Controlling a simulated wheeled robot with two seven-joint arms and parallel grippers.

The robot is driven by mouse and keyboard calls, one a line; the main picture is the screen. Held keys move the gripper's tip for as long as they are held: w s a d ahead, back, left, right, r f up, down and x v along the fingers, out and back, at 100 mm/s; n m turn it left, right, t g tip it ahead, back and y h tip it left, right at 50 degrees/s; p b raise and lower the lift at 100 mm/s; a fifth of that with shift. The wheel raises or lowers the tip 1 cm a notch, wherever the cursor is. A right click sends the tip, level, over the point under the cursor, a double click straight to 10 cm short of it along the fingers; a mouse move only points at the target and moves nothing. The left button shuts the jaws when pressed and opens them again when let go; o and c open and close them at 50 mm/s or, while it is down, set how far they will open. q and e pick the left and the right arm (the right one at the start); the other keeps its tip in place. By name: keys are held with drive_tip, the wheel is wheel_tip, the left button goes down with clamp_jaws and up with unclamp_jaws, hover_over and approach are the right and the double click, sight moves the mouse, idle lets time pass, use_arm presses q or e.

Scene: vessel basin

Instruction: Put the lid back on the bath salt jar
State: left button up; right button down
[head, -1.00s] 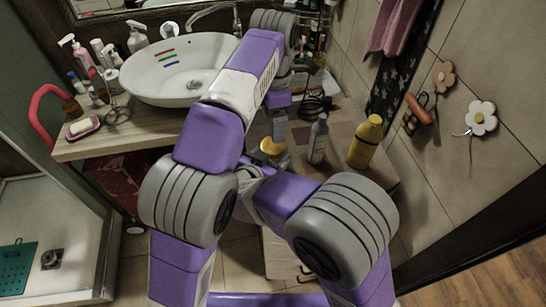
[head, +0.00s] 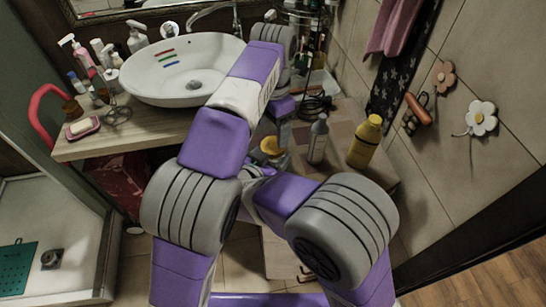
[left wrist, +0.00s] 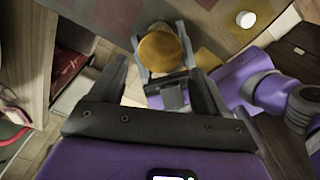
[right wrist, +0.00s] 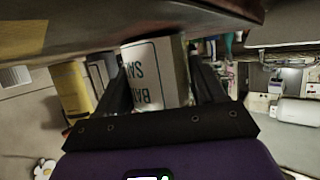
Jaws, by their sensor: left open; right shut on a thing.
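The bath salt jar (right wrist: 155,72), white with dark lettering, stands between the fingers of my right gripper (right wrist: 158,65), which is shut on it. A round gold-coloured disc, the lid by its look (left wrist: 159,47), shows between those fingers in the left wrist view and as a small gold spot in the head view (head: 271,146). I cannot tell whether it sits fully on the jar. My left gripper (left wrist: 158,74) is open and empty, its fingers apart on the near side of the disc. In the head view the left hand (head: 282,128) is just above and behind the disc.
A grey bottle (head: 318,140) and a yellow bottle (head: 365,142) stand on the counter to the right. A white basin (head: 180,70) is at the left, with a soap dish (head: 83,128) on the counter's left end. A wire rack stands behind.

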sight(273, 145)
use_arm(q)
drive_tip(key=shift+f, duration=2.7)
drive_tip(key=c, duration=0.9)
drive_tip(key=m, duration=0.3)
drive_tip(key=o, duration=1.2)
